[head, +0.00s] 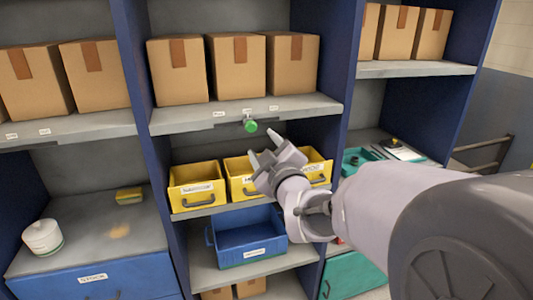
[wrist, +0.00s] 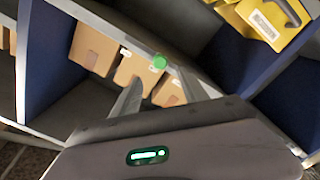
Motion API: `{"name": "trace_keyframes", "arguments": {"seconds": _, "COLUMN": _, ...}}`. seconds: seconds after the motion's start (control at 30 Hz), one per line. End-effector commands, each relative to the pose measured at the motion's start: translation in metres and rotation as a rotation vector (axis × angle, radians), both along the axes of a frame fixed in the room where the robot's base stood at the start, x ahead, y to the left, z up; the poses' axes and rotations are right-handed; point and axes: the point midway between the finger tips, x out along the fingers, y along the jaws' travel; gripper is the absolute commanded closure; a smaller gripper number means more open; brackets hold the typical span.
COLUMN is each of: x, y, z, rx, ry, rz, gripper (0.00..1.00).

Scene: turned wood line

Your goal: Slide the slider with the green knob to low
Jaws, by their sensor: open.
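The green knob (head: 251,126) sits on the front edge of the middle bay's upper shelf (head: 180,120). It hangs just below the middle one of three small white labels, whose words are too small to read. In the wrist view the green knob (wrist: 159,62) shows beyond my fingertips, between their lines. My gripper (head: 264,148) is open and empty, a little below and to the right of the knob in the head view, apparently apart from it. My gripper's fingers (wrist: 158,88) also show in the wrist view. The slider's track is hard to make out.
Cardboard boxes (head: 236,67) stand on the shelf above the knob. Yellow bins (head: 197,188) and a blue bin (head: 246,239) sit below it. Blue upright panels (head: 345,85) bound the bay on both sides. The space directly in front of the knob looks clear.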

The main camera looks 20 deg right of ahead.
Motion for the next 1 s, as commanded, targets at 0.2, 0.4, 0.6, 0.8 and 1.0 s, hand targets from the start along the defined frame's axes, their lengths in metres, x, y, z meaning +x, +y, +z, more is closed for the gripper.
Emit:
{"name": "trace_keyframes", "arguments": {"seconds": 0.2, "x": -0.043, "y": 0.0, "z": 0.001, "rx": 0.0, "ry": -0.001, "rz": -0.001, "gripper": 0.48}}
{"name": "trace_keyframes", "arguments": {"seconds": 0.4, "x": -0.051, "y": 0.0, "z": 0.0, "rx": 0.001, "ry": 0.001, "rz": -0.001, "gripper": 0.48}}
{"name": "trace_keyframes", "arguments": {"seconds": 0.6, "x": -0.052, "y": 0.0, "z": -0.001, "rx": 0.013, "ry": 0.009, "rz": -0.005, "gripper": 0.48}}
{"name": "trace_keyframes", "arguments": {"seconds": 0.8, "x": -0.112, "y": -0.001, "z": -0.037, "rx": 0.42, "ry": 0.321, "rz": -0.156, "gripper": 0.48}}
{"name": "trace_keyframes", "arguments": {"seconds": 1.0, "x": -0.243, "y": 0.045, "z": -0.099, "rx": 0.957, "ry": 0.776, "rz": -0.381, "gripper": 0.48}}
